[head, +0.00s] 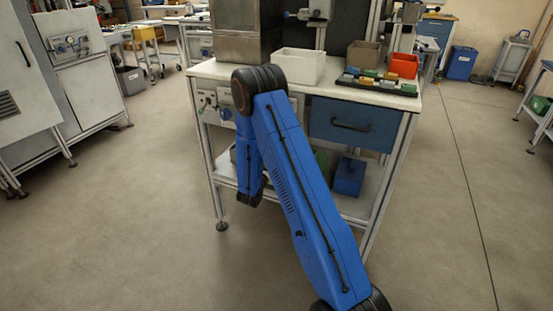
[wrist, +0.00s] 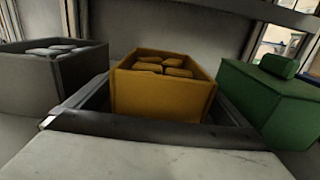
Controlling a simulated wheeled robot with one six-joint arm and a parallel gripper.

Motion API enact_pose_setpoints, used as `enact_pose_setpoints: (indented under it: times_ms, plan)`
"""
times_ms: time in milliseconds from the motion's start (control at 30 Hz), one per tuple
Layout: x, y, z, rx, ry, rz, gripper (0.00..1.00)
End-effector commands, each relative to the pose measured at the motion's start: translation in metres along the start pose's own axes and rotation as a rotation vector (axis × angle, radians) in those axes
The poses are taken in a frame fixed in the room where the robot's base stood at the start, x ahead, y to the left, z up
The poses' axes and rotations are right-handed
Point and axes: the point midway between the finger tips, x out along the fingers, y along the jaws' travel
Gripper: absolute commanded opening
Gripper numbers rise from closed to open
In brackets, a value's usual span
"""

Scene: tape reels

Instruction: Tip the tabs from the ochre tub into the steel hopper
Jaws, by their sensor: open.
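The ochre tub (wrist: 160,95) stands upright in the middle of the wrist view, with several ochre tabs (wrist: 178,72) inside. My gripper (wrist: 163,86) is open, its dark jaws on the left and right of the tub, low along its sides. I cannot tell whether either jaw touches it. In the head view I cannot make out the tub; my blue arm reaches down at the bench front and covers part of the lower shelf. A large steel box (head: 237,32), apparently the steel hopper, stands on the bench top at the back left; its inside is not visible.
A grey tub (wrist: 50,85) with several tabs stands left of the ochre one; a green box (wrist: 270,100) stands close on the right. The bench top (head: 300,88) holds a white bin (head: 299,67), an orange bin (head: 404,66) and a tray of colored blocks. Open floor surrounds the bench.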

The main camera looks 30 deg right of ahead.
Motion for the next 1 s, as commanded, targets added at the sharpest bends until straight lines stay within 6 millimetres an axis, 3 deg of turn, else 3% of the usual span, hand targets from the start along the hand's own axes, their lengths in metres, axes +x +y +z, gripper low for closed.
enact_pose_setpoints:
  times_ms: [600,800,1000]
  plan:
    - [-0.121,0.004,0.002,0.001,0.001,0.003,1.00]
    - [-0.142,0.004,0.002,0.001,0.000,0.002,1.00]
    - [-0.148,0.003,0.002,0.001,0.000,-0.001,1.00]
